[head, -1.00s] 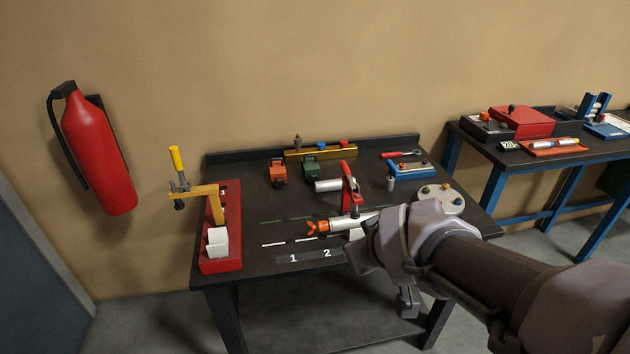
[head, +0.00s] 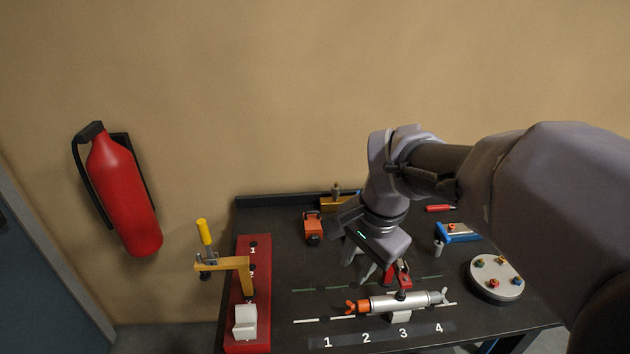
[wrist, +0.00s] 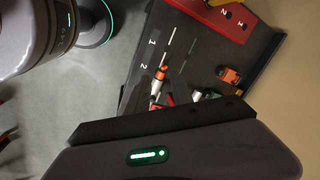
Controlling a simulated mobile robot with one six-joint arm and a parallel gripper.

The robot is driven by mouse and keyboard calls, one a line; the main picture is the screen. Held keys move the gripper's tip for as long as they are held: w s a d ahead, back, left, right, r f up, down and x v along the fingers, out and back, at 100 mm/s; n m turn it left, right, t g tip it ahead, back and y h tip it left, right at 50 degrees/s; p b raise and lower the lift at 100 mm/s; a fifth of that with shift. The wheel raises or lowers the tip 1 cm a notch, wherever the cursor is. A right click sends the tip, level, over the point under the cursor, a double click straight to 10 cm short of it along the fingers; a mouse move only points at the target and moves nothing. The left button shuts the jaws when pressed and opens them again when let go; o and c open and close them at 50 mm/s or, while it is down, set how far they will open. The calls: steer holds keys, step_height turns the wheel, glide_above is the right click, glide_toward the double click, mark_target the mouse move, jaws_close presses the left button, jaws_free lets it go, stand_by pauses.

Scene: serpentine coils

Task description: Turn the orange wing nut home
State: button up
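The orange wing nut (head: 358,306) is at the left end of a silver cylinder (head: 385,302), which lies level on a white support (head: 401,318) under a red toggle clamp (head: 398,275). The orange wing nut also shows in the wrist view (wrist: 161,73), with part of the cylinder (wrist: 155,88) below it. My gripper (head: 360,265) points down above and behind the cylinder, apart from the orange wing nut. Its fingers look spread with nothing between them. A grey wing nut (head: 442,297) is at the cylinder's right end.
A red stand (head: 252,310) with a yellow-handled clamp (head: 205,233) stands at left. An orange block (head: 313,228) is at the back. A round plate (head: 495,290) with coloured nuts is at right. The bench (head: 285,285) is clear left of the cylinder.

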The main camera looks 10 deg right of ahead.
steer(key=w+f+m+g+p, duration=0.1)
steer(key=w+m+g+p, duration=0.15)
steer(key=w, duration=0.35)
steer(key=m+g+h+p, duration=0.1)
steer(key=m+p, duration=0.3)
steer(key=p, duration=0.2)
glide_toward(347, 309)
steer(key=shift+m+g, duration=0.35)
steer(key=f+b, duration=0.1)
steer(key=f, duration=0.3)
steer(key=f+b, duration=0.1)
steer(key=f, duration=0.4)
steer(key=shift+s+a+b, duration=0.1)
steer(key=shift+s+b, duration=0.15)
steer(key=shift+b, duration=0.05)
jaws_close()
